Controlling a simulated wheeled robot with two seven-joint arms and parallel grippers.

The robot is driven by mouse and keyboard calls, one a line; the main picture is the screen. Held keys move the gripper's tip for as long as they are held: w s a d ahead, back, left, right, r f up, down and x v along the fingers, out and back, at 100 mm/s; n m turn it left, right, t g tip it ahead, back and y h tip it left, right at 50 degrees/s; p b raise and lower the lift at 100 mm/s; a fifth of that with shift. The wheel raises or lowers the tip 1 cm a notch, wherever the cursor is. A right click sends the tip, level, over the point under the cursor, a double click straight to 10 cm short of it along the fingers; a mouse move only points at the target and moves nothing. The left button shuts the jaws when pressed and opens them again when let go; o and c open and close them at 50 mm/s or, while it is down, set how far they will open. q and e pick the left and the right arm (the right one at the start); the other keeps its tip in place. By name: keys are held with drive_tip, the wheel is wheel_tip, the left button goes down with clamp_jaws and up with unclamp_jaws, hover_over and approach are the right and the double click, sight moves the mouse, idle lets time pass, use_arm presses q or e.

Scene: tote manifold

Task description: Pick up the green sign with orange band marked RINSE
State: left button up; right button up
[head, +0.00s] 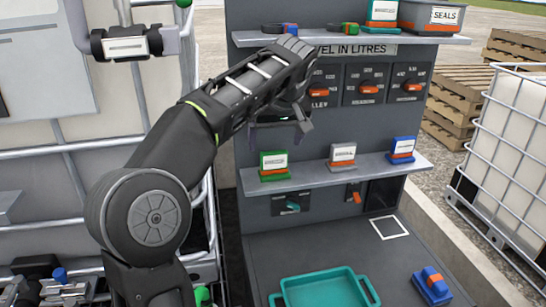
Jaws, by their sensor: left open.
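A green sign with an orange band (273,166) stands upright at the left end of the lower shelf (330,172). Its white label is too small to read. A teal sign with an orange band (381,12) stands on the upper shelf, its label also unreadable. My left gripper (277,130) is open and empty, fingers pointing down. In the picture it hangs just above the green sign, apart from it. My right gripper is not in view.
A grey sign (343,156) and a blue sign (402,150) share the lower shelf. Orange knobs (369,88) sit on the panel behind. Below are a teal tray (325,290) and a blue object with an orange part (432,285). A bin marked SEALS (432,17) is above.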

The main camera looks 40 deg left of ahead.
sight(275, 153)
use_arm(q)
drive_tip(key=shift+x, duration=1.15)
drive_tip(key=shift+d, duration=0.1)
drive_tip(key=shift+f, duration=0.15)
drive_tip(key=p+x, duration=0.2)
drive_tip(key=x, duration=0.2)
drive_tip(key=shift+w+f, duration=0.1)
drive_tip(key=shift+w, duration=0.1)
drive_tip(key=shift+w+a+f, duration=0.1)
drive_tip(key=shift+a+f, duration=0.15)
drive_tip(key=shift+f, duration=0.05)
drive_tip(key=c, duration=1.5)
